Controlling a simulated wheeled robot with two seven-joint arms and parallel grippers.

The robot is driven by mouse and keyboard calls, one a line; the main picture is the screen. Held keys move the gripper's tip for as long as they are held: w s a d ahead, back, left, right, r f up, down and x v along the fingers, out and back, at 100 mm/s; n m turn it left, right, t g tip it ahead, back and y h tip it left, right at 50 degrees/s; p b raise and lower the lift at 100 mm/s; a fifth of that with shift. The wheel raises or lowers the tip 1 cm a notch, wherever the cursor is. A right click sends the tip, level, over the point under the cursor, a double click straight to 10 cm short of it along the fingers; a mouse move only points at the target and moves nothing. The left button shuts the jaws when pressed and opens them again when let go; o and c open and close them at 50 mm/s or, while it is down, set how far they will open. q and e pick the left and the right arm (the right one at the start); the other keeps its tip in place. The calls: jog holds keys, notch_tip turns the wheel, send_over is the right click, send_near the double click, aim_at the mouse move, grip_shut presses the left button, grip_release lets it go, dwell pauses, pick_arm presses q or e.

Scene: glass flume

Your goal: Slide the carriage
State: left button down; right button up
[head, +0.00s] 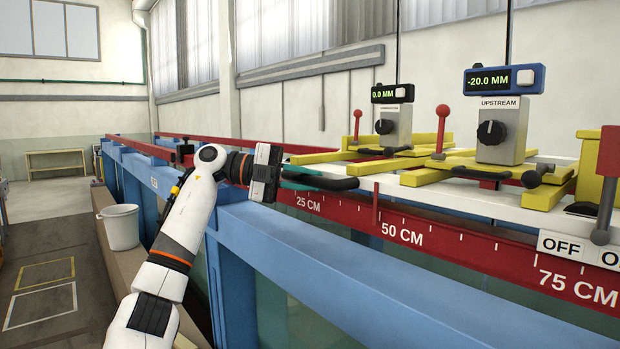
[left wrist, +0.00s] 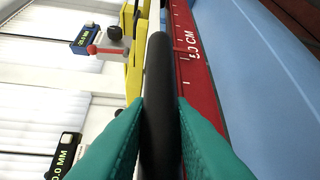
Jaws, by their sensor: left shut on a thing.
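The carriage (head: 455,203) is a long white plate with yellow frames, riding on the red rail (head: 340,212) of the flume. A black handle (head: 343,184) sticks out at its near-left end. My left gripper (head: 312,178) has teal fingers shut around this handle. In the left wrist view, the black handle (left wrist: 158,75) runs lengthwise between the teal fingers (left wrist: 159,115). A red pointer (head: 375,204) on the carriage stands over the scale between the 25 CM and 50 CM marks, nearer 50. My right gripper is not seen.
Two gauges stand on the carriage: one reads 0.0 MM (head: 391,93), the other, marked UPSTREAM, -20.0 MM (head: 503,80). A red-topped lever (head: 606,170) stands by an OFF plate (head: 562,246) at right. A blue beam (head: 330,245) runs along the front. A white bucket (head: 121,229) sits left.

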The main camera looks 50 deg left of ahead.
pick_arm(q)
jog(key=c, duration=1.3)
grip_release()
jog(key=shift+w, duration=0.1)
jog(key=v, duration=1.2)
jog(key=shift+p, duration=0.3)
